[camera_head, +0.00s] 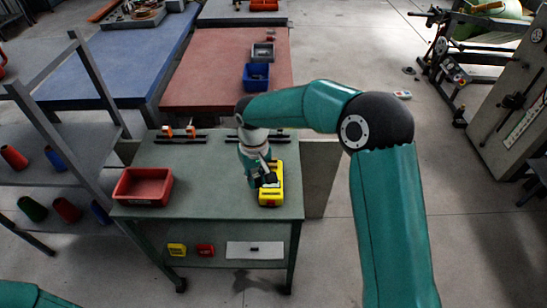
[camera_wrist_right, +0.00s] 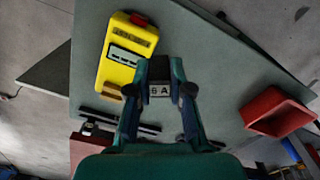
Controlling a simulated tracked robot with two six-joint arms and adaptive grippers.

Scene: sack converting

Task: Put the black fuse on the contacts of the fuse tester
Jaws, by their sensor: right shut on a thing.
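My right gripper (camera_wrist_right: 159,74) is shut on the black fuse (camera_wrist_right: 158,67), which carries a white "6 A" label. The fuse is between both fingertips. The yellow fuse tester (camera_wrist_right: 104,68) lies on the green table, left of the fuse in the right wrist view, with a dark display, a pale panel and a red part at one end. In the head view the tester (camera_head: 277,176) is near the table's right side, and my right gripper (camera_head: 266,180) overlaps its left part. The fuse looks apart from the tester; its height is unclear. My left gripper is out of view.
A red bin (camera_head: 143,188) stands at the table's left. Dark rails with orange-and-white items (camera_head: 179,131) lie along its back edge. The lower shelf holds a yellow box (camera_head: 177,249), a red box (camera_head: 205,250) and a white sheet (camera_head: 240,250). A grey rack stands left.

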